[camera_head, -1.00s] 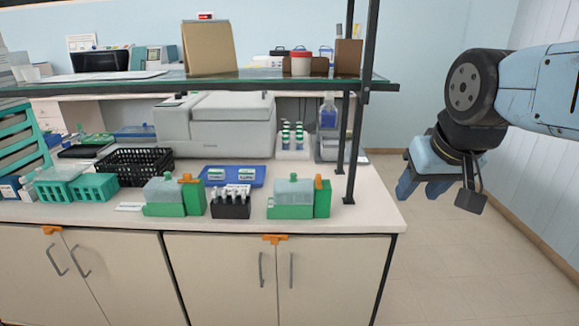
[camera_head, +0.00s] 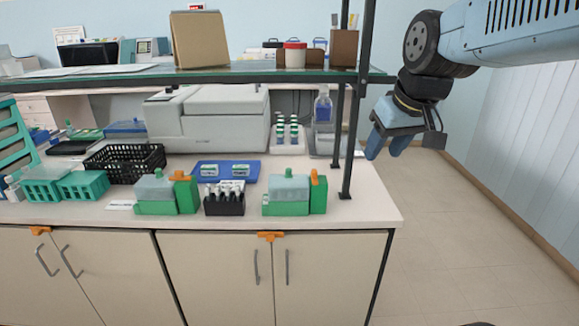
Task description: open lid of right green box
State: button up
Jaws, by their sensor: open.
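The right green box (camera_head: 287,208) stands near the front right of the bench. It has a pale translucent lid (camera_head: 289,187), which looks shut, and a green block with an orange top (camera_head: 315,178) on its right side. A similar left green box (camera_head: 155,208) stands further left, also with its lid on. My gripper (camera_head: 385,148) is in the air to the right of the bench, higher than the right green box and well apart from it. It is open, and nothing shows between its fingers.
A black rack with vials (camera_head: 224,204) stands between the green boxes. A blue tray (camera_head: 247,170) lies behind. The floor to the right is clear.

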jog(key=w+a+n+g+y, duration=0.1)
jog(key=w+a+n, duration=0.15)
jog(key=w, duration=0.25)
jog(key=w+a+n, duration=0.1)
jog(key=w+a, duration=0.3)
jog(key=w, duration=0.2)
jog(key=n+y, duration=0.1)
jog(key=n, duration=0.2)
send_near(289, 169)
jog(key=shift+m+g, duration=0.25)
jog(key=shift+g, duration=0.15)
jog(key=x, duration=0.8)
jog(key=shift+w+f, duration=0.1)
jog(key=shift+w, duration=0.2)
grip_shut()
